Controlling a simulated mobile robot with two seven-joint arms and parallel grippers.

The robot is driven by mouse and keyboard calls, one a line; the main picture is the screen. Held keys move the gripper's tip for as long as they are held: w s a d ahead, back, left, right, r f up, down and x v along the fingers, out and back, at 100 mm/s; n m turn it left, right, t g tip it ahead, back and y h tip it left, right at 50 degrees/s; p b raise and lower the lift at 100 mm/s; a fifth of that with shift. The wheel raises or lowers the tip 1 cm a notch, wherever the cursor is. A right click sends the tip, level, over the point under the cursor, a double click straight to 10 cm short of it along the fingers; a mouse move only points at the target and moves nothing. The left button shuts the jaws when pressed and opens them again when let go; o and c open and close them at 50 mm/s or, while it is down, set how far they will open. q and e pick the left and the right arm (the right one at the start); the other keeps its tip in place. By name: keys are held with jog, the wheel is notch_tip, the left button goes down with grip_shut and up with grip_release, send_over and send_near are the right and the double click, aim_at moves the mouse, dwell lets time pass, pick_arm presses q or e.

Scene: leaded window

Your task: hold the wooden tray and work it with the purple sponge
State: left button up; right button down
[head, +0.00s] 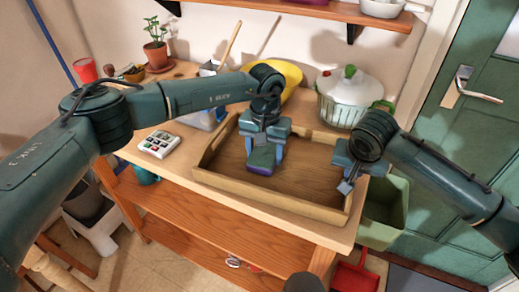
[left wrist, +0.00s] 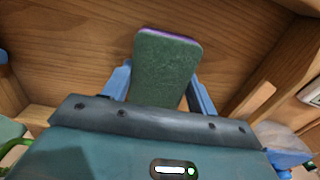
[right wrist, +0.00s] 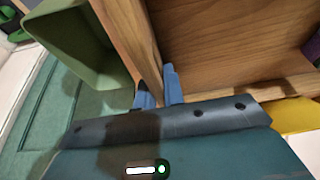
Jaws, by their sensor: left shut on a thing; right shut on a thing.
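The wooden tray (head: 225,158) lies on the wooden table near its front edge. My left gripper (head: 264,150) is inside the tray, shut on the purple sponge (head: 262,159). The sponge has a dark green top and a purple underside; it also shows between the blue fingers in the left wrist view (left wrist: 166,68). It is over the tray's floor; I cannot tell whether it touches. My right gripper (head: 347,180) is shut on the tray's right wall, one finger on each side, as the right wrist view (right wrist: 158,85) shows.
A white calculator-like device (head: 159,144) lies left of the tray. Behind it stand a yellow bowl (head: 290,75) and a white lidded pot (head: 343,97). A green bin (head: 385,208) stands below the table's right end. A potted plant (head: 155,47) is at back left.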

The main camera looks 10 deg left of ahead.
aim_at(290, 169)
pick_arm(q)
jog(key=shift+s+d+f, duration=0.1)
jog(key=shift+s+d, duration=0.15)
jog(key=shift+d, duration=0.85)
jog(key=shift+s+d+f, duration=0.1)
jog(key=shift+s+d, duration=0.2)
jog(key=shift+d, duration=0.8)
jog(key=shift+s+d+f, duration=0.1)
jog(key=shift+s+d, duration=0.15)
jog(key=shift+d, duration=0.85)
jog(key=shift+r, duration=0.1)
jog(key=shift+w+a+r, duration=0.1)
jog(key=shift+r, duration=2.95)
jog(key=shift+r, duration=0.1)
notch_tip(290, 169, up, 3)
jog(key=shift+f, duration=0.1)
pick_arm(e)
jog(key=c, duration=1.4)
grip_release()
jog(key=shift+c, duration=0.2)
